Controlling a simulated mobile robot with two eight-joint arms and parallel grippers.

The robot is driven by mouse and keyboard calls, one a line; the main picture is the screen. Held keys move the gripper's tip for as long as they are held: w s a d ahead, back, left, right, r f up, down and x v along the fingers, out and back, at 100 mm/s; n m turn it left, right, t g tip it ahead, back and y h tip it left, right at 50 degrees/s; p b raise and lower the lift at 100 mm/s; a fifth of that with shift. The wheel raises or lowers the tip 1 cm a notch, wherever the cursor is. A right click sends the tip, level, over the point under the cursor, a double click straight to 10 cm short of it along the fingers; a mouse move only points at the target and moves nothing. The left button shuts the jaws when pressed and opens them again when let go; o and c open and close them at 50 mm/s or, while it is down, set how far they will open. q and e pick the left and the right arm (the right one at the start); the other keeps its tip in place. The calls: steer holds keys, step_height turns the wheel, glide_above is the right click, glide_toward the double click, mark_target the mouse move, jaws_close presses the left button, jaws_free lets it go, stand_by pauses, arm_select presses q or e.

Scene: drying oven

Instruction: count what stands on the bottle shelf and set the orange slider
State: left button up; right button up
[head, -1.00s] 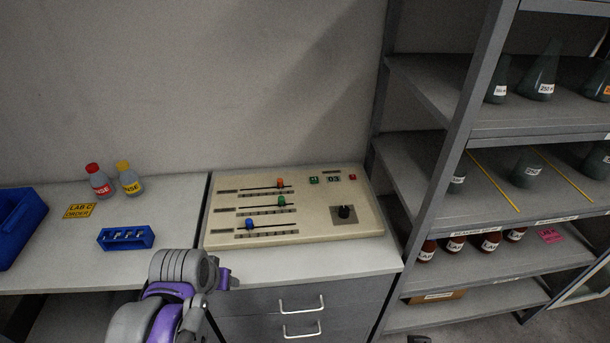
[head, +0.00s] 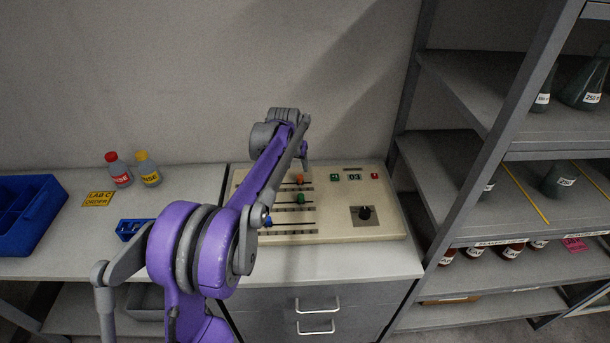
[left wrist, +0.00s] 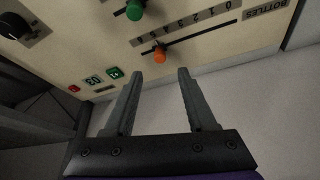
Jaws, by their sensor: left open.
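The orange slider (head: 300,179) is the top slider on the beige panel (head: 335,228). In the left wrist view its orange knob (left wrist: 160,56) sits toward the high-number end of a numbered scale, beside a BOTTLES label (left wrist: 266,17). My left gripper (left wrist: 160,74) is open and empty, its fingertips just short of the knob, one to either side. In the head view my arm hides part of the panel. Several dark red bottles with white labels, such as one bottle (head: 513,251), stand on the low bottle shelf (head: 480,279); the rack post partly hides this row. My right gripper is out of view.
The panel also has a green slider (head: 300,199), a blue slider (head: 267,221), a black dial (head: 364,213) and a small display (head: 354,177). Red-capped (head: 118,170) and yellow-capped (head: 147,168) bottles and a blue bin (head: 28,215) stand left. Flasks fill higher shelves.

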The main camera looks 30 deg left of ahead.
mark_target(300, 177)
arm_select(q)
steer(key=x, duration=0.8)
steer(key=shift+w+f, duration=0.1)
steer(key=shift+f, duration=0.1)
jaws_close()
stand_by(1.1)
